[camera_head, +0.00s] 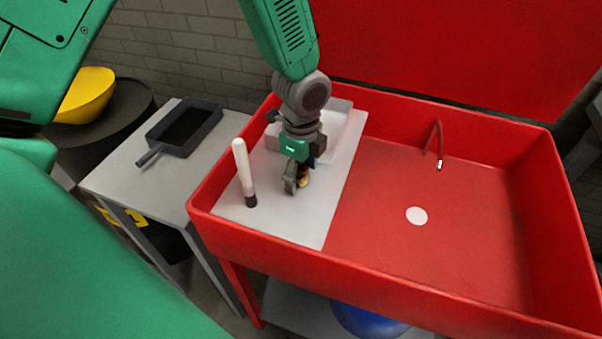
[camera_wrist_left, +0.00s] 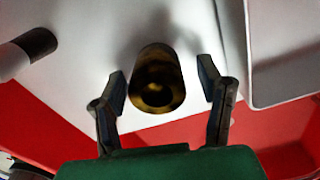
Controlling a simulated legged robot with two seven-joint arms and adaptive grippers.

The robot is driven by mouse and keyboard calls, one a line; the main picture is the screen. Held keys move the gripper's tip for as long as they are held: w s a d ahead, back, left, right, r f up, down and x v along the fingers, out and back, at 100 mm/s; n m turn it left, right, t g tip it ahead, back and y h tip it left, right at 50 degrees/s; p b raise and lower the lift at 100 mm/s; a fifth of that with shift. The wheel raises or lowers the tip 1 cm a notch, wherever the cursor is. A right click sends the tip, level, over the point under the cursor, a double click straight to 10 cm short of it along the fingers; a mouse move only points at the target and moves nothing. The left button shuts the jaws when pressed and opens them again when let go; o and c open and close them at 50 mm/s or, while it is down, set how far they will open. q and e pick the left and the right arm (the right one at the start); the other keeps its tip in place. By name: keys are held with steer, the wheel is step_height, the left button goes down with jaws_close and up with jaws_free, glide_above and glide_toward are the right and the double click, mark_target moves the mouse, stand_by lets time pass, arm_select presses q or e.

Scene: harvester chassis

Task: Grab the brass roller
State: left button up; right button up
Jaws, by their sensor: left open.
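The brass roller (camera_head: 303,178) stands on the grey-white board at the left of the red sink and is partly hidden behind my left gripper in the head view. In the left wrist view the roller (camera_wrist_left: 157,80) appears as a dark brass cylinder with a round hollow end, between the two fingers. My left gripper (camera_head: 296,183) points down at it. In the wrist view the left gripper (camera_wrist_left: 165,88) is open, with a gap between each finger and the roller. My right gripper is not in view.
A white rod with a dark end (camera_head: 244,172) stands left of the gripper. A pale tray (camera_head: 340,118) lies behind it. A dark pan (camera_head: 185,128) sits on a grey table (camera_head: 130,170).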

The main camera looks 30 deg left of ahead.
arm_select(q)
steer(key=shift+a+f, duration=0.1)
steer(key=shift+f, duration=0.25)
steer(key=shift+a, duration=0.15)
steer(key=shift+c, duration=1.3)
jaws_close()
